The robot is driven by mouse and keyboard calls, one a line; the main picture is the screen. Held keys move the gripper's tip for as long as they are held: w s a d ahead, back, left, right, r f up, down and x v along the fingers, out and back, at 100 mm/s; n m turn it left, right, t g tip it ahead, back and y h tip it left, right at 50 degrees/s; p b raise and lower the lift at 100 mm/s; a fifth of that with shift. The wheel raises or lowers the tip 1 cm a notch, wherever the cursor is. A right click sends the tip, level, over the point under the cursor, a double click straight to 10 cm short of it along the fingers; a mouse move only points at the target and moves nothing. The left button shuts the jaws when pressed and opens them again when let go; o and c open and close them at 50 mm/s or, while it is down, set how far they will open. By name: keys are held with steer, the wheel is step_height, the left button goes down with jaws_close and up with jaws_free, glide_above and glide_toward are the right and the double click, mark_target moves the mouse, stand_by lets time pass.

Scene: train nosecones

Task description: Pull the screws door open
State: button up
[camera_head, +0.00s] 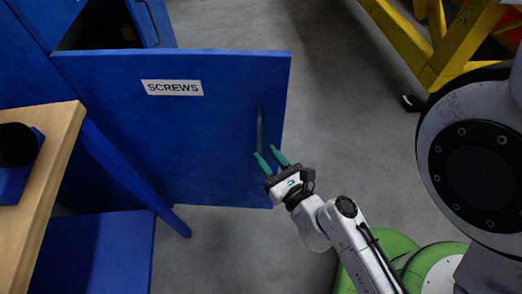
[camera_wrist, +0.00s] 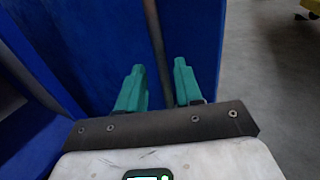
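The blue screws door (camera_head: 185,135) carries a white "SCREWS" label (camera_head: 172,88) and stands swung out from the blue cabinet. Its dark vertical bar handle (camera_head: 260,130) is near the door's right edge. My gripper (camera_head: 269,154) is at the lower end of the handle with its two green fingers apart. In the wrist view the handle (camera_wrist: 157,45) runs down between the two open fingertips (camera_wrist: 158,68). I cannot tell whether either finger touches it. The door (camera_wrist: 110,40) fills much of the left and middle of that view.
A wooden tabletop (camera_head: 45,190) with a black cylindrical object (camera_head: 16,145) is at the left. A yellow frame (camera_head: 445,50) stands at the upper right. Grey floor (camera_head: 345,130) is clear to the right of the door. Another blue door (camera_head: 150,22) is at the top left.

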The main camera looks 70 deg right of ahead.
steer(key=b+v, duration=0.1)
steer(key=v, duration=0.5)
steer(key=shift+s+a+b, duration=0.15)
steer(key=shift+a+b, duration=0.1)
steer(key=shift+b, duration=0.15)
